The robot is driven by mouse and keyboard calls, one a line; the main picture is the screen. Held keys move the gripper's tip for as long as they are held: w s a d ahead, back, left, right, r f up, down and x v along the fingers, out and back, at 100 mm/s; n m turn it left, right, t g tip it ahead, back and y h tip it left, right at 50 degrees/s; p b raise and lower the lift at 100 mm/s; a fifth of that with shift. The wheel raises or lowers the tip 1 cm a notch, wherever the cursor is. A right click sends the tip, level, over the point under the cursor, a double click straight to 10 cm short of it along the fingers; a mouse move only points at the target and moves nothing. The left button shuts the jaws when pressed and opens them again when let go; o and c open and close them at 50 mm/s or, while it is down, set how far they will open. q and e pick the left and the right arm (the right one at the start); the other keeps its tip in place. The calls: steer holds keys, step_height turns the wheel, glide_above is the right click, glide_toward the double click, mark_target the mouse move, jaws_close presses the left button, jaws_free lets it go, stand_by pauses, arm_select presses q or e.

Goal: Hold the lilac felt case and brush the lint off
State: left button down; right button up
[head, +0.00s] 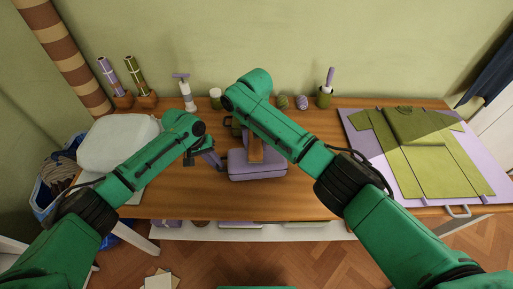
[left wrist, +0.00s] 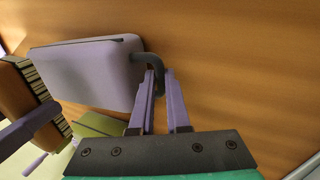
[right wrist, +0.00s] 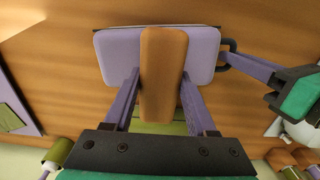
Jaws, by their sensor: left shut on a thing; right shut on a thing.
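The lilac felt case (head: 257,172) lies on the wooden table in front of me; it also shows in the left wrist view (left wrist: 85,72) and the right wrist view (right wrist: 117,55). My left gripper (left wrist: 160,78) is shut on the dark loop handle (left wrist: 151,62) at the case's side. My right gripper (right wrist: 160,75) is shut on a brown wooden brush (right wrist: 162,68), held over the case's middle. In the left wrist view its pale and dark bristles (left wrist: 40,85) face the case. I cannot tell whether they touch it. I make out no lint.
A pale rounded bundle (head: 118,143) lies at the table's left. A lilac mat (head: 356,133) with a folded green garment (head: 415,160) covers the right. A lint roller (head: 186,95), rolls in holders and small pots stand along the back. Bare wood lies in front of the case.

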mark_target(255, 141)
steer(key=shift+r, duration=2.2)
